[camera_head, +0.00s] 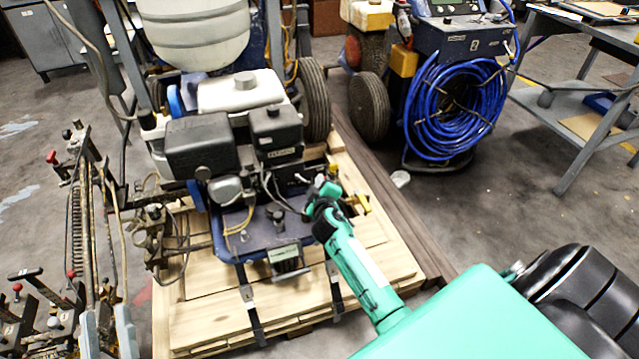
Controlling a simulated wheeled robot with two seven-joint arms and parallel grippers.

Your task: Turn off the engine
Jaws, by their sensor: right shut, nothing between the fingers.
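The engine (206,143) of the line striper sits on a blue base plate (262,234) strapped to a wooden pallet (205,310). It has a black box-shaped cover, a second black housing (275,130) and a white tank (240,92) behind. My right gripper (323,192) is at the engine's lower right side, at the end of my green arm. It is shut with nothing held. I cannot tell whether its tip touches the engine. No engine switch can be made out clearly; the gripper may cover part of that side. My left gripper is not in view.
A machine with a coiled blue hose (455,105) stands at the back right, beside a grey metal table (590,105). Levers and rods (85,200) stand at the left. A large white container (195,30) is above the engine.

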